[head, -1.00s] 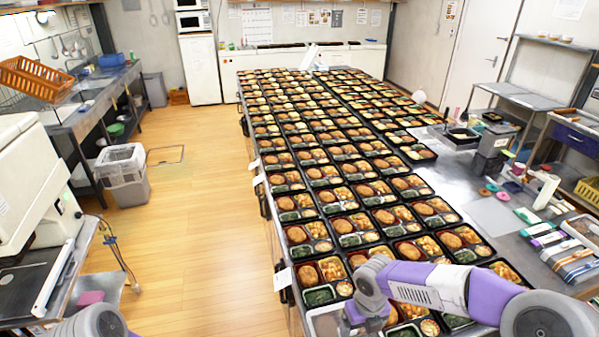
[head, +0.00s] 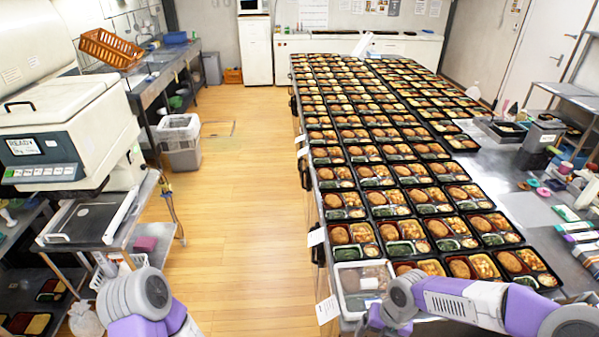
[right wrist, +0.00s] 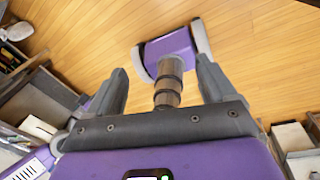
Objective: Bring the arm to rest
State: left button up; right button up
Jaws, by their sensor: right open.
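My right arm (head: 470,301) comes in from the lower right in the head view. Its bent end hangs over the near edge of the tray table (head: 534,209); its fingertips do not show there. In the right wrist view my right gripper (right wrist: 162,66) is open, with nothing between its fingers and wooden floor beyond them. A purple and grey part of my own body shows past the fingers. My left arm (head: 142,298) shows at the lower left of the head view, over the aisle; its gripper is out of view.
Rows of filled bento trays (head: 403,249) cover the long table. A pale container (head: 349,278) sits at its near left corner. A white machine (head: 66,141) and a metal cart (head: 118,240) stand at left. A grey bin (head: 180,158) stands beyond. The wooden floor between is clear.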

jog(key=s+a+f+m+y+b, duration=0.1)
jog(key=s+a+f+m+y, duration=0.1)
jog(key=a+f+m, duration=0.55)
jog(key=s+a+f+m+y+b, duration=0.1)
jog(key=s+a+f+m+y, duration=0.3)
jog(key=m, duration=0.6)
jog(key=s+d+f+m+h+b, duration=0.1)
jog(key=s+f+m, duration=0.1)
jog(key=f+m, duration=0.4)
jog(key=s+d+f+m+h+b, duration=0.1)
jog(key=f+m, duration=0.5)
jog(key=m, duration=0.6)
jog(key=shift+s+f+t+h, duration=0.4)
jog(key=shift+s+h, duration=0.4)
jog(key=shift+s, duration=0.15)
jog(key=shift+c, duration=0.3)
